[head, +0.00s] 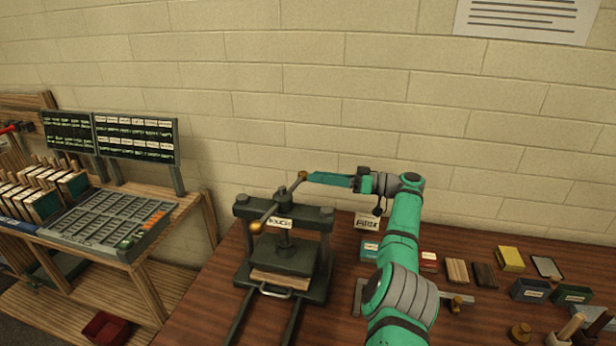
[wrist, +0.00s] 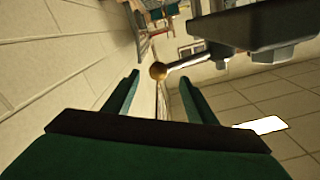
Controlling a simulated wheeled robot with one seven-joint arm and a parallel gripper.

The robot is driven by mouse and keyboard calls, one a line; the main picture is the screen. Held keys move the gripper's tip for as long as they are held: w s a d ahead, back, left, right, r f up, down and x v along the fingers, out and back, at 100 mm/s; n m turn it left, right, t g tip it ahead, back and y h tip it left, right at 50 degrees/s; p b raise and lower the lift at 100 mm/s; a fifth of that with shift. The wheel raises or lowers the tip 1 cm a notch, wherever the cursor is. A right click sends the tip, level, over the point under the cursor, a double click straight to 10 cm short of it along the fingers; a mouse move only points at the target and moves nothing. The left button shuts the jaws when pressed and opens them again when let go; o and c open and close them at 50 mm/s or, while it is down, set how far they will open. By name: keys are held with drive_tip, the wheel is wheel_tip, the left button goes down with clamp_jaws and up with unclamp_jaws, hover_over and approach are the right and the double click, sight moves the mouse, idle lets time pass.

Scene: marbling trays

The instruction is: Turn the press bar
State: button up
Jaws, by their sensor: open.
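The press (head: 327,232) is a dark frame standing on the wooden table, with a central screw and a flat plate. Its press bar (head: 269,214) lies across the top at a slant and has a brass ball on each end. One ball points to the front left, the other to the back right. My gripper (head: 309,178) is open at the back right ball. In the wrist view, the ball (wrist: 158,71) shows between the two fingertips (wrist: 158,82) or just beyond them, and the fingers do not close on it. The bar's rod runs right from it to the hub.
The block wall (head: 330,80) is close behind the press. A wooden bench with a type tray (head: 100,228) stands at the left. Small blocks, a yellow box (head: 510,259) and dark bins (head: 530,290) lie on the table right of my arm.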

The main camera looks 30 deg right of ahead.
drive_tip(key=shift+v, duration=0.9)
drive_tip(key=shift+o, duration=0.4)
idle(0.4)
